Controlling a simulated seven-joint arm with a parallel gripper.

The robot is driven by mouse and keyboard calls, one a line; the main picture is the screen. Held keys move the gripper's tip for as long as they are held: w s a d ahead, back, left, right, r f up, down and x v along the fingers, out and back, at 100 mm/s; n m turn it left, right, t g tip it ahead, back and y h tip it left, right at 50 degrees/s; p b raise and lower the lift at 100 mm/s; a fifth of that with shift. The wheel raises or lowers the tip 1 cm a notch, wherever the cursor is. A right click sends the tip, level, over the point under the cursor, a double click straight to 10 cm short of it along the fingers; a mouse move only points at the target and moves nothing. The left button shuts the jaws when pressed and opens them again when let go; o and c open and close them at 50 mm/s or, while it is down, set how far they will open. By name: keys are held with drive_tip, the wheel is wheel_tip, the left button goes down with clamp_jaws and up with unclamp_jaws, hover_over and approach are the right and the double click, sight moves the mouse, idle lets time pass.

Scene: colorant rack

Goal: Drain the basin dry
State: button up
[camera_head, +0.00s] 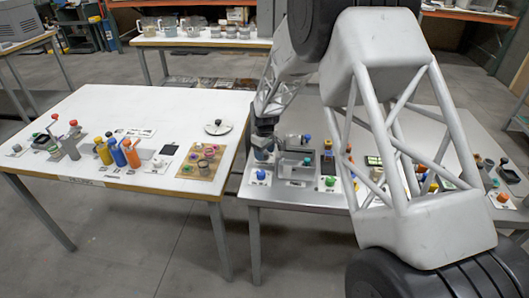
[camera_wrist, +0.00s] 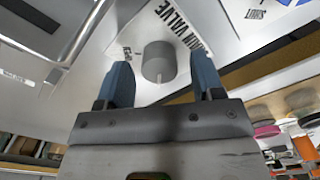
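In the wrist view a grey round valve knob (camera_wrist: 159,62) sits on a white plate. Its printed label is partly cut off but reads as a valve label. My gripper (camera_wrist: 163,78) is open, with one blue fingertip on each side of the knob and a gap on both sides. I cannot tell whether the tips are level with the knob or short of it. In the head view my gripper (camera_head: 263,153) points down at the left end of the right table. A grey basin-like box (camera_head: 295,164) stands just right of it. Its inside and any liquid cannot be made out.
A blue knob (camera_head: 261,174) and a green knob (camera_head: 330,181) stand near the front edge of the right table (camera_head: 300,198). My arm hides much of that table. The left table (camera_head: 90,100) holds several bottles and a brown board (camera_head: 203,172); its back is clear.

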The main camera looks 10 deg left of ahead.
sight(265, 153)
idle(0.3)
drive_tip(key=shift+r, duration=3.9)
drive_tip(key=shift+s+d+r, duration=0.1)
drive_tip(key=shift+d+r, duration=0.1)
drive_tip(key=shift+r, duration=0.05)
drive_tip(key=s+d+r+m+t, duration=0.1)
drive_tip(key=s+d+r+m, duration=0.5)
drive_tip(key=s+d+r, duration=1.4)
drive_tip(key=s+d+r+m, duration=0.1)
drive_tip(key=s+d, duration=0.4)
drive_tip(key=s, duration=1)
drive_tip(key=s+d+m+t, duration=0.1)
drive_tip(key=s+d+m, duration=0.3)
drive_tip(key=s, duration=1.1)
drive_tip(key=shift+d+r+m+t, duration=0.3)
drive_tip(key=shift+d+r, duration=0.05)
drive_tip(key=shift+d, duration=0.25)
